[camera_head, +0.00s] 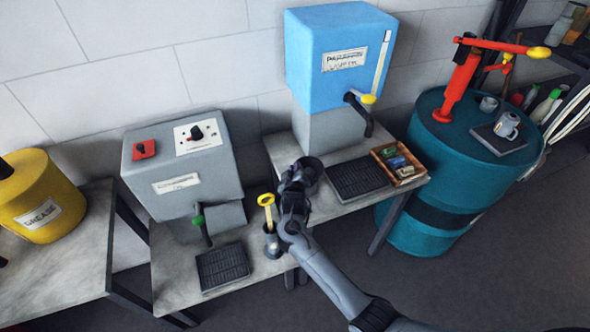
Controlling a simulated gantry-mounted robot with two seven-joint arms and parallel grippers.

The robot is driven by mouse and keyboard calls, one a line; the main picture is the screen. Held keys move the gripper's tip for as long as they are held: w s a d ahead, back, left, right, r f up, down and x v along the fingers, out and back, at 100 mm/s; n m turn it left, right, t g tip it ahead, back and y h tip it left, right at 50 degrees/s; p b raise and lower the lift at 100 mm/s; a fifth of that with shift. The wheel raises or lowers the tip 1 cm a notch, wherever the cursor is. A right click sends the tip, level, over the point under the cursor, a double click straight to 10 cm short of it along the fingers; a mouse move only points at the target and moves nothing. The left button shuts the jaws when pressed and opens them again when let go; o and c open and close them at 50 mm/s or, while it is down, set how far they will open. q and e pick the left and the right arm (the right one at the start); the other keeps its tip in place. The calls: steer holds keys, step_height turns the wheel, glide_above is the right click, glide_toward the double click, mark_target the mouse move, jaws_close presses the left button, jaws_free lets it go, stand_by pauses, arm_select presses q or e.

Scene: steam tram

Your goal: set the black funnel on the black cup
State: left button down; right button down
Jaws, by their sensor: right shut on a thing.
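My right gripper (296,174) is above the left end of the right-hand bench, its arm coming in from the lower right. It is shut on a dark round thing (314,167), which looks like the black funnel; the fingers hide part of it. I cannot tell whether it touches anything below. I cannot make out the black cup for certain. A mug (507,125) with a handle stands on a dark flat plate on the teal drum, but it looks grey rather than black. My left gripper is not in view.
The blue dispenser (340,50) stands behind a black grate (357,180) and a wooden tray (398,163) of small packs. A grey machine (180,165), another grate (222,266) and a dark pot (272,246) with a yellow-ended tool are left. A red lever pump (460,85) tops the teal drum (430,190).

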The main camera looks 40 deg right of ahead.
steer(key=shift+f+b, duration=0.65)
steer(key=shift+f, duration=0.5)
steer(key=c, duration=1)
jaws_free()
steer(key=shift+c, duration=0.2)
steer(key=p+v, duration=0.2)
steer(key=p, duration=0.1)
steer(key=r+p+v, duration=0.1)
steer(key=p+v, duration=0.2)
steer(key=shift+r, duration=0.1)
stand_by(0.5)
